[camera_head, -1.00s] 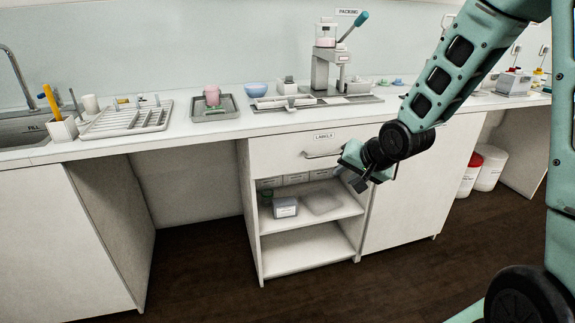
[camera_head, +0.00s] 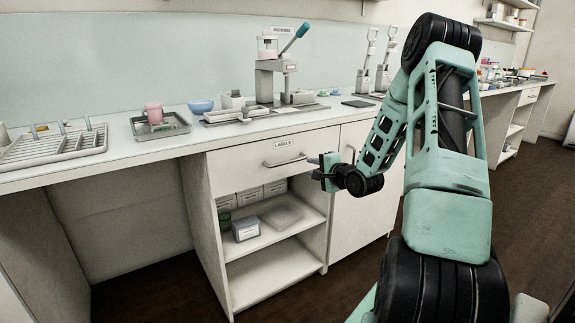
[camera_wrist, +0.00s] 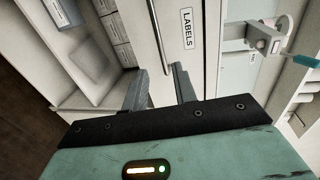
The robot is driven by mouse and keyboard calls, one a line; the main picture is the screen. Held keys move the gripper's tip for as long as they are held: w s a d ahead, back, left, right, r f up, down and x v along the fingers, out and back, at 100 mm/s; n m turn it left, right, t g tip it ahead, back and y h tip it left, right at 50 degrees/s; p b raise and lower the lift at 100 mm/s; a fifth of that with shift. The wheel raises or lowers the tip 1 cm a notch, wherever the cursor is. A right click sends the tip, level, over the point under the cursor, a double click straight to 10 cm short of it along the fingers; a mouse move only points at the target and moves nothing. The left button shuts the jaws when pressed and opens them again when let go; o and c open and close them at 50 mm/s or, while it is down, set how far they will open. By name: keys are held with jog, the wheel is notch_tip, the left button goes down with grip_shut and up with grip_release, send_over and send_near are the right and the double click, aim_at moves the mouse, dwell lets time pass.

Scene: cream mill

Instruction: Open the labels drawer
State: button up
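The labels drawer (camera_head: 240,165) is a pale drawer front under the counter, marked LABELS, and it looks closed. Its bar handle (camera_head: 285,162) runs across the front below the label. In the wrist view the drawer front (camera_wrist: 200,70) carries the sideways label, and the handle (camera_wrist: 158,30) runs down from the top edge towards the fingers. My gripper (camera_head: 318,172) is just right of the handle in the head view. In the wrist view my gripper (camera_wrist: 160,75) has its two fingers apart with nothing held between them. I cannot tell the exact depth from the fingertips to the handle.
Open shelves below the drawer hold a grey box (camera_head: 246,229) and several small labelled boxes. A closed cabinet door (camera_head: 350,205) is on the right. The counter above holds a packing press (camera_head: 272,80), a tray (camera_head: 160,126) and a dish rack (camera_head: 55,147).

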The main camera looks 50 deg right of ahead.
aim_at(292, 162)
jog(key=b+x, duration=0.1)
jog(key=x, duration=1.2)
jog(key=shift+w, duration=0.25)
grip_shut()
